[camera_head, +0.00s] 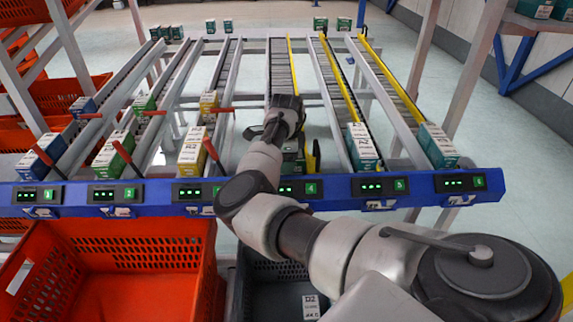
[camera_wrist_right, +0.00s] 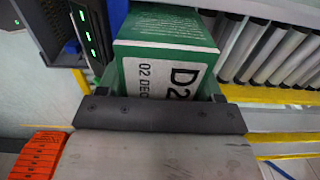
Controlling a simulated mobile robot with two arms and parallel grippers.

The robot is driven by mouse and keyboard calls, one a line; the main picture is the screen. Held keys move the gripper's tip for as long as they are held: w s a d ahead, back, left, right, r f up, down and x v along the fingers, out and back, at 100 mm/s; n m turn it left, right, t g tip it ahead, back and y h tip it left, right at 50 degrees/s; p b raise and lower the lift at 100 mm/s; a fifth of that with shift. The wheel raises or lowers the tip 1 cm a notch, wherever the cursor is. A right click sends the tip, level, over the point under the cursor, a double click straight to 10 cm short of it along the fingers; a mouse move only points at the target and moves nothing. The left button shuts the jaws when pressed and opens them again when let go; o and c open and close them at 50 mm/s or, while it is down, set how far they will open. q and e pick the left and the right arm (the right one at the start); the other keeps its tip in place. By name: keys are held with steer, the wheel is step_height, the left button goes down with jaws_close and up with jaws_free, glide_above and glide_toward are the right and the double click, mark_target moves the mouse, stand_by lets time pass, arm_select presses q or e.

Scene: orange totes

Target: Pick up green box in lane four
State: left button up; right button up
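The green box in lane four (camera_head: 293,160) sits at the low front end of its lane, behind the blue rail, partly hidden by my arm. In the right wrist view the green box (camera_wrist_right: 165,55) shows its top with a white label reading D2. My right gripper (camera_head: 284,108) is over lane four, just behind and above the box. In the wrist view a dark bar of the right gripper (camera_wrist_right: 160,117) lies across the near edge of the box. Whether it touches or grips the box I cannot tell. My left gripper is not in view.
The blue front rail (camera_head: 235,192) carries numbered green-lit displays. A yellow box (camera_head: 192,152) stands in lane three, a teal box (camera_head: 362,150) in lane five. Red levers (camera_head: 212,152) stick up between left lanes. An orange tote (camera_head: 130,265) and a grey tote (camera_head: 262,285) stand below.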

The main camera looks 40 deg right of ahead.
steer(key=c, duration=0.3)
